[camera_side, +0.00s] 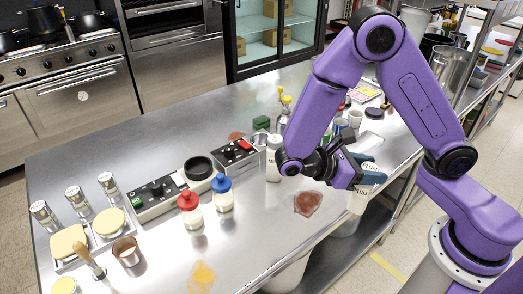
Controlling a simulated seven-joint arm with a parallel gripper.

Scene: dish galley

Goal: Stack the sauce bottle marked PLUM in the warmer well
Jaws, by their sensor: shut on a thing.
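My gripper (368,174) is at the right front of the counter, with its blue fingers shut on a white bottle (360,201). The bottle hangs near the counter's front edge. Small dark lettering shows on it, but I cannot read it surely as PLUM; the fingers hide part of it. A round black-rimmed opening (198,168), which looks like the warmer well, is in the middle of the counter, to the left of my gripper. Beside it is a pale unit with a black control panel (156,190). Another white bottle (273,160) stands between the opening and my gripper.
A red-capped jar (190,211) and a blue-capped jar (222,193) stand in front of the opening. A second black panel (237,151) is behind it. A reddish patch (308,203) lies near my gripper, a yellow one (202,277) at the front. Metal shakers (77,200) stand left.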

